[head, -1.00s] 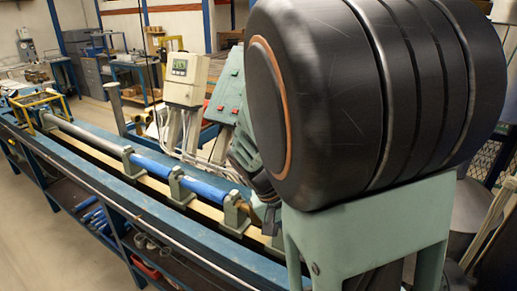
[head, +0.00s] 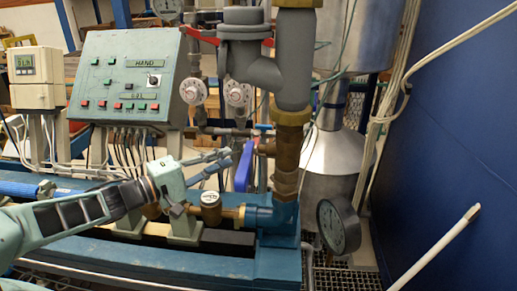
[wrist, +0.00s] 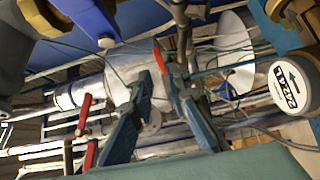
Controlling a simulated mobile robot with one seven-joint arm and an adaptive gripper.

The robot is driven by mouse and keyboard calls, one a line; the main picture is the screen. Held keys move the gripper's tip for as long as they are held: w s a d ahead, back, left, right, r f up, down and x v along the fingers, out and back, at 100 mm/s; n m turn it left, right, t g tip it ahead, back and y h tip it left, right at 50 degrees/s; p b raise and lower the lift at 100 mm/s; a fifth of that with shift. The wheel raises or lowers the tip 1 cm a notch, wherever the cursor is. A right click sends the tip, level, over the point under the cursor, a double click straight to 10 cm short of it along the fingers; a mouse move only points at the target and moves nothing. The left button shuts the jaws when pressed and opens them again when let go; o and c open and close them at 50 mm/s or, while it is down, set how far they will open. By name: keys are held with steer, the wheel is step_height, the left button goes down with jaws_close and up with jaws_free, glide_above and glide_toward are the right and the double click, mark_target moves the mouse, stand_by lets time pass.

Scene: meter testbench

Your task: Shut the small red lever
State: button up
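My gripper (head: 222,160) reaches in from the left over the pipe bench in the head view. In the wrist view its two dark fingers (wrist: 156,70) are apart, with no object held between them. Red levers show on the pipework: one (head: 200,34) left of the grey valve body in the head view, above and apart from my gripper. In the wrist view, red levers (wrist: 85,115) and (wrist: 91,155) stand left of the fingers, and a red piece (wrist: 159,57) shows by the fingertips. I cannot tell which is the task's small lever.
A blue handle (head: 243,168) stands just right of my gripper. A round-capped meter (head: 210,198) sits just below it.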

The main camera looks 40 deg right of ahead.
mark_target(256, 142)
steer(key=d, duration=0.7)
steer(key=s+d+p, duration=0.1)
steer(key=d, duration=0.3)
steer(key=shift+s, duration=0.1)
steer(key=shift+a, duration=0.1)
jaws_close()
